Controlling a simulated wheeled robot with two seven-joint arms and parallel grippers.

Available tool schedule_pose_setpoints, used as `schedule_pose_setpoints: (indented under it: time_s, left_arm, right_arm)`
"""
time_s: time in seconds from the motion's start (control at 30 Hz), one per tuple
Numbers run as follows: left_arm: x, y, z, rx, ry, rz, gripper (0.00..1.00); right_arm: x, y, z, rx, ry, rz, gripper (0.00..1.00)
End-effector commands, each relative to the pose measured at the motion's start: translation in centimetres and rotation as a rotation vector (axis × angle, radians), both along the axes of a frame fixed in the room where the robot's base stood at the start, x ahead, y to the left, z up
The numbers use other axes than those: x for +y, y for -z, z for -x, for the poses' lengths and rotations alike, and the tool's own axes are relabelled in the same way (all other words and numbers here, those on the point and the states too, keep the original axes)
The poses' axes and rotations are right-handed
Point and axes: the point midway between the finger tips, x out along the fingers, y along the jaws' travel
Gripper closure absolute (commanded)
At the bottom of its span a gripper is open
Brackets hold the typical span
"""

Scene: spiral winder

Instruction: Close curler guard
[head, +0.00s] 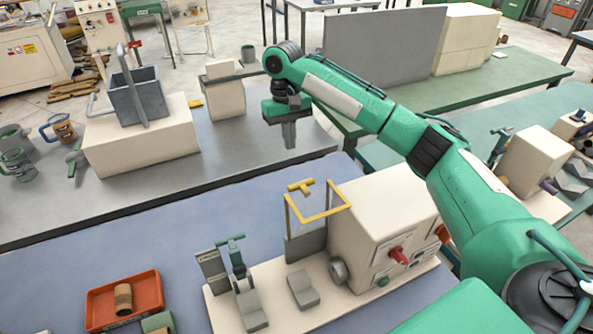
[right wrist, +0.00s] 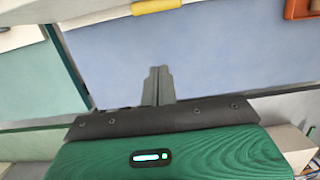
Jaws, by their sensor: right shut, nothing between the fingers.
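The curler is a cream machine box (head: 375,235) on a pale base plate, with a grey spindle facing left. Its guard looks to be the yellow frame (head: 325,215) with a T-shaped handle, standing raised over a grey plate beside the box. My right gripper (head: 290,146) is shut and empty, pointing down, above and behind the guard and apart from it. The shut fingers also show in the right wrist view (right wrist: 158,72). A yellow bar (right wrist: 156,6) shows at that view's top edge; I cannot tell whether it belongs to the guard. My left gripper is out of view.
A green lever clamp (head: 237,262) and a grey block (head: 303,289) stand on the base plate left of the box. An orange tray (head: 92,312) holds a brown roll (head: 123,299). Blue table surface (head: 200,225) is clear behind the clamp.

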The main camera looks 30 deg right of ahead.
Motion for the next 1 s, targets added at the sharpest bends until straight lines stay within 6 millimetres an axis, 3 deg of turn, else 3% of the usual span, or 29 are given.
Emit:
schedule_pose_setpoints:
  time_s: [0.1, 0.3, 0.4, 0.53, 0.73, 0.8, 1.0]
  left_arm:
    - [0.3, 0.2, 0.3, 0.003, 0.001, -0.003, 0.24]
    - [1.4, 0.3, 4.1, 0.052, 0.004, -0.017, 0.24]
    - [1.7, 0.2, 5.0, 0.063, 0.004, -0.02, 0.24]
    - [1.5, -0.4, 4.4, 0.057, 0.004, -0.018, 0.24]
    - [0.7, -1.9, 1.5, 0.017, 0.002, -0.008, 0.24]
    - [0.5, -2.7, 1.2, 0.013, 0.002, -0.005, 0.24]
    - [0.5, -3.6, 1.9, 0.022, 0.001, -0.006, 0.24]
  right_arm:
    - [0.0, 0.3, 0.0, 0.001, 0.002, -0.001, 1.0]
    - [0.1, 2.2, 0.4, 0.003, -0.001, -0.002, 1.0]
    - [0.1, 3.7, 0.6, 0.004, 0.0, -0.003, 1.0]
    - [0.0, 5.7, 1.0, 0.004, 0.001, 0.0, 1.0]
    - [0.1, 9.9, 1.7, 0.003, 0.001, 0.0, 1.0]
    - [0.1, 8.8, 2.6, -0.003, 0.0, 0.0, 1.0]
    - [0.2, 8.1, 4.5, -0.001, 0.0, -0.001, 1.0]
